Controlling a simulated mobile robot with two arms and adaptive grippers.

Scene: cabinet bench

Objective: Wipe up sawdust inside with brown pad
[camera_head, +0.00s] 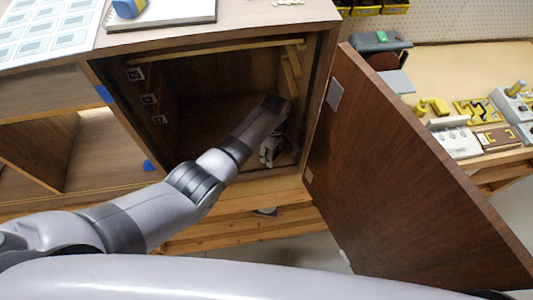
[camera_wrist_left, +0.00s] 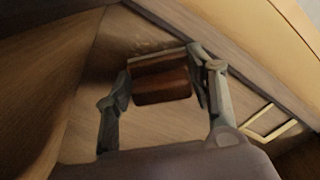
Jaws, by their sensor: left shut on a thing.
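My left arm reaches through the open front of the cabinet (camera_head: 222,43). My left gripper (camera_head: 270,150) is low inside, near the right wall. In the left wrist view my left gripper (camera_wrist_left: 163,76) is shut on the brown pad (camera_wrist_left: 162,88), a reddish-brown block between its two fingers. Pale specks that look like sawdust (camera_wrist_left: 150,46) lie on the wood surface just beyond the pad. I cannot tell whether the pad touches that surface. In the head view the pad and sawdust are not clearly visible. My right gripper is not in view.
The cabinet door (camera_head: 410,170) stands open to the right. Wooden strips (camera_head: 215,60) run inside near the top. A notebook (camera_head: 160,14) and a printed sheet (camera_head: 45,30) lie on top. A bench (camera_head: 450,70) with tools and yellow parts stands behind the door.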

